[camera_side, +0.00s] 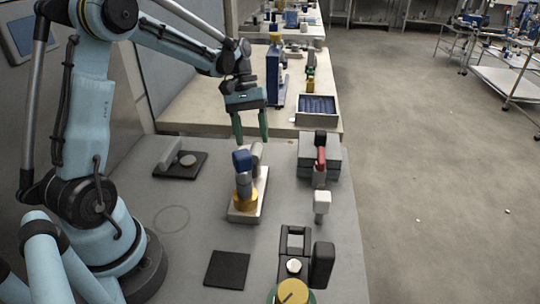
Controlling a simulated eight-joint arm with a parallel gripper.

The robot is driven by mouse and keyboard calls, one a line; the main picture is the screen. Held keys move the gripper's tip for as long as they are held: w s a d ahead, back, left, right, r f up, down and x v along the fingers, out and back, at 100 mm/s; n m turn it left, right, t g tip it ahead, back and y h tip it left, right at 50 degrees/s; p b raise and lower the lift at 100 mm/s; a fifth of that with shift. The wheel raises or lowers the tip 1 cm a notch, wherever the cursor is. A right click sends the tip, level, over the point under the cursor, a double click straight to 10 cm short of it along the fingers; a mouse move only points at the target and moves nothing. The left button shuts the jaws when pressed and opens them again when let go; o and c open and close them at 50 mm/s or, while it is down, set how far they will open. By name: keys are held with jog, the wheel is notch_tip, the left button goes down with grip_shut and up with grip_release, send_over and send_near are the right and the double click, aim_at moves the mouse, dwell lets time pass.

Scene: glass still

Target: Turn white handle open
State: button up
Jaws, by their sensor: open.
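A fixture with a blue knob (243,160) and a yellow collar (244,203) stands on a pale base plate (262,190) near the middle of the grey bench. A pale grey-white upright piece (257,158) rises beside the blue knob. A white T-shaped piece (321,202) stands near the bench's right edge. I cannot tell which of these pale pieces is the white handle. My gripper (251,138) points down with its two dark green fingers apart and nothing between them. Its tips appear just above and behind the blue knob; the exact gap cannot be told.
A grey block (332,158) with a red-and-black part (321,155) stands to the right. A black device (322,262) and a yellow dial (292,291) are at the front. A black mat (227,269) and a dark plate (190,170) lie left. The bench between them is clear.

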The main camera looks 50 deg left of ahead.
jog(key=v, duration=0.9)
notch_tip(320, 180, up, 9)
jog(key=a, duration=0.1)
jog(key=shift+w+a+f, duration=0.15)
jog(key=shift+w+a, duration=0.15)
jog(key=shift+a, duration=0.1)
dwell(4.6)
dwell(0.4)
jog(key=shift+d+f, duration=0.15)
jog(key=shift+f, duration=0.65)
